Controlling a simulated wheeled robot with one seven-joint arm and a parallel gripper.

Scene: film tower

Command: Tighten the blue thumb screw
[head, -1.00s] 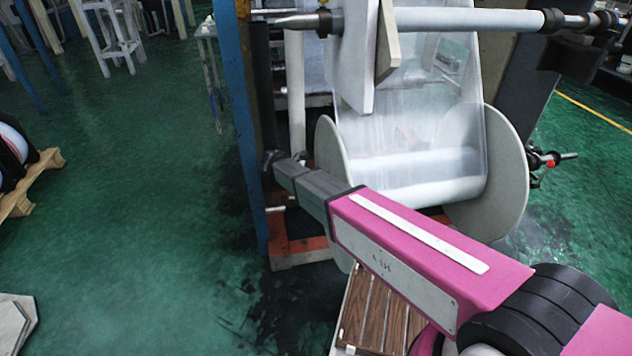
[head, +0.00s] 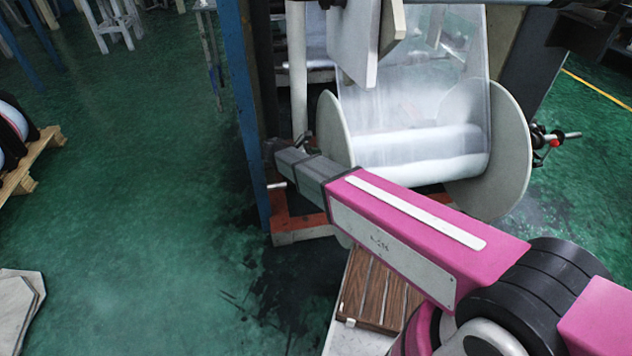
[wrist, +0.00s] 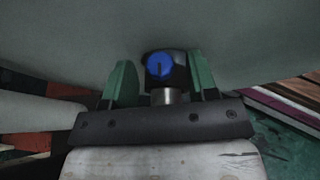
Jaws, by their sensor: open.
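The blue thumb screw (wrist: 159,65) shows in the wrist view as a round blue knob with a dark slot mark, on a dark collar above a short metal shaft (wrist: 167,97). My gripper (wrist: 163,80) has its two green fingers apart, one on each side of the knob, with small gaps visible. In the head view my pink and grey arm reaches left to the post beside the film roll (head: 420,145). The screw and the fingertips cannot be made out in the head view.
Large pale discs (head: 489,150) flank the roll. A blue upright post (head: 247,120) stands left of my arm's end, above an orange-red base (head: 300,225). A wooden pallet (head: 35,165) lies at far left. The green floor between is clear.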

